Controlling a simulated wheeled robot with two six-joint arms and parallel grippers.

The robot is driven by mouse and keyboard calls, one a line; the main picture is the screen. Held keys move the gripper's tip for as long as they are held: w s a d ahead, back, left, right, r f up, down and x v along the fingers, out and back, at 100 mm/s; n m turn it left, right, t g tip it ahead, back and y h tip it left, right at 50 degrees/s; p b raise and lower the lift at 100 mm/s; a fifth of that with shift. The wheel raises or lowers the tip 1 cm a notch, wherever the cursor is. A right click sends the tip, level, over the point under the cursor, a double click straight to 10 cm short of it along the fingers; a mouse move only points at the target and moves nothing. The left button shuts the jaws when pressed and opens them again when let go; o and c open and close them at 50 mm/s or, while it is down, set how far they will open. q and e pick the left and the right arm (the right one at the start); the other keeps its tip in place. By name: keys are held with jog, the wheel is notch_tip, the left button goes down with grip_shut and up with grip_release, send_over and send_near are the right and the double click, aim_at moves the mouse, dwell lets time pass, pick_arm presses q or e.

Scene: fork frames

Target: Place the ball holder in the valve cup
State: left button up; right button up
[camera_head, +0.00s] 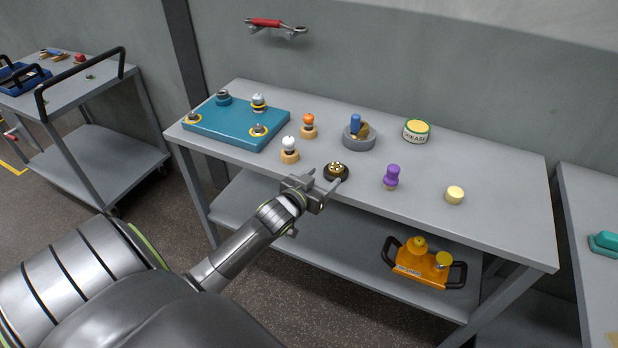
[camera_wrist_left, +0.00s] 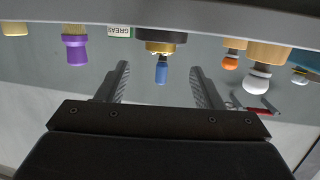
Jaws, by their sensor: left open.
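No label marks the ball holder or the valve cup, so I cannot tell for sure which things they are. A low dark round piece with a gold, studded top (camera_head: 336,171) lies near the table's front edge; it also shows in the left wrist view (camera_wrist_left: 160,34). A grey round cup (camera_head: 359,141) behind it has a blue-handled piece (camera_head: 355,122) with brass parts in or at it. My left gripper (camera_head: 325,180) is open and empty, its fingertips close to the dark piece; its fingers also show in the left wrist view (camera_wrist_left: 160,70). My right gripper is out of view.
White-topped (camera_head: 289,150) and orange-topped (camera_head: 308,126) wooden pieces stand left of the dark piece. A purple piece (camera_head: 392,176) and a cream cylinder (camera_head: 455,195) stand right. A grease tin (camera_head: 416,130) and teal block (camera_head: 215,127) with ringed seats are farther back.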

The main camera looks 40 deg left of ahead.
pick_arm(q)
jog(key=v, duration=0.6)
jog(key=s+a+f+g, duration=0.1)
jog(key=s+f+g, duration=0.3)
jog(key=f, duration=0.7)
jog(key=s+a+f+g+y, duration=0.1)
jog(key=s+f, duration=0.5)
jog(key=f, duration=0.5)
jog(key=s+a+f+g, duration=0.1)
jog(key=s+f+g, duration=0.25)
jog(key=f, duration=0.75)
jog(key=s+d+f+g, duration=0.2)
jog(key=s+f, duration=0.3)
jog(key=s, duration=0.4)
jog(key=s+d+f+g+h, duration=0.1)
jog(key=s+d+f, duration=0.3)
jog(key=s, duration=0.5)
jog(key=s+d+f+g, duration=0.3)
jog(key=s+f, duration=0.3)
jog(key=s, duration=0.4)
jog(key=shift+d+f, duration=0.25)
jog(key=shift+s, duration=0.15)
